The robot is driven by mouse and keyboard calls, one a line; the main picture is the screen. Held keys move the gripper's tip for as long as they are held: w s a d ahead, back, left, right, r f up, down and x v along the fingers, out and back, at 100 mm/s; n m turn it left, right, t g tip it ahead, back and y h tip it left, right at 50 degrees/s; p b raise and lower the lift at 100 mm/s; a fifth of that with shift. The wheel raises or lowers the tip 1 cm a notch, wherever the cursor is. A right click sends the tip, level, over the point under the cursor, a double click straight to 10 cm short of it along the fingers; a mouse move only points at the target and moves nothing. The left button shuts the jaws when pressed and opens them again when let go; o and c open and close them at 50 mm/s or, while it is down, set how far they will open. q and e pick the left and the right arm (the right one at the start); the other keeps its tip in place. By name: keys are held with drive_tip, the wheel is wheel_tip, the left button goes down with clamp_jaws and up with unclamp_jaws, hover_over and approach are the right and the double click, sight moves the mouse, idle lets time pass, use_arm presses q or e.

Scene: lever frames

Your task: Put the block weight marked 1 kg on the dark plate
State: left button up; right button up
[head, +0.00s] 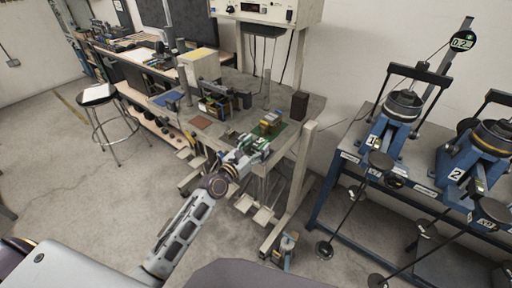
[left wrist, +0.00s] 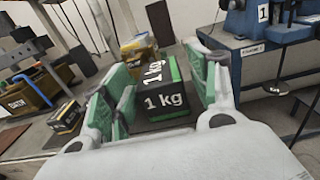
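The black block marked 1 kg (left wrist: 165,103), with green edges, stands between the fingers of my left gripper (left wrist: 158,100) in the left wrist view. The fingers are apart, with a gap visible beside the block. In the head view the left gripper (head: 256,146) is at the bench's front edge, and I cannot make out the 1 kg block clearly there. A dark green flat patch (head: 262,131) lies beyond it; a flat brown plate (head: 201,121) lies farther left. I cannot tell which is the dark plate. My right gripper is not in view.
A yellow block (left wrist: 138,50) stands behind the 1 kg block. A yellow crate (left wrist: 28,94) and a small black-and-yellow block (left wrist: 66,117) are to the left. A dark upright box (head: 299,105) stands at the bench's right. Blue lever rigs (head: 392,125) stand farther right.

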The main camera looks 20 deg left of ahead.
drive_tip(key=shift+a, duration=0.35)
use_arm(q)
drive_tip(key=shift+r, duration=0.1)
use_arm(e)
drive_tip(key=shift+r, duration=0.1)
use_arm(q)
drive_tip(key=shift+v, duration=2)
drive_tip(key=shift+b+v, duration=0.35)
drive_tip(key=shift+v, duration=1.05)
approach(255, 148)
drive_tip(key=shift+s+a+b, duration=0.3)
drive_tip(key=shift+s+b, duration=0.1)
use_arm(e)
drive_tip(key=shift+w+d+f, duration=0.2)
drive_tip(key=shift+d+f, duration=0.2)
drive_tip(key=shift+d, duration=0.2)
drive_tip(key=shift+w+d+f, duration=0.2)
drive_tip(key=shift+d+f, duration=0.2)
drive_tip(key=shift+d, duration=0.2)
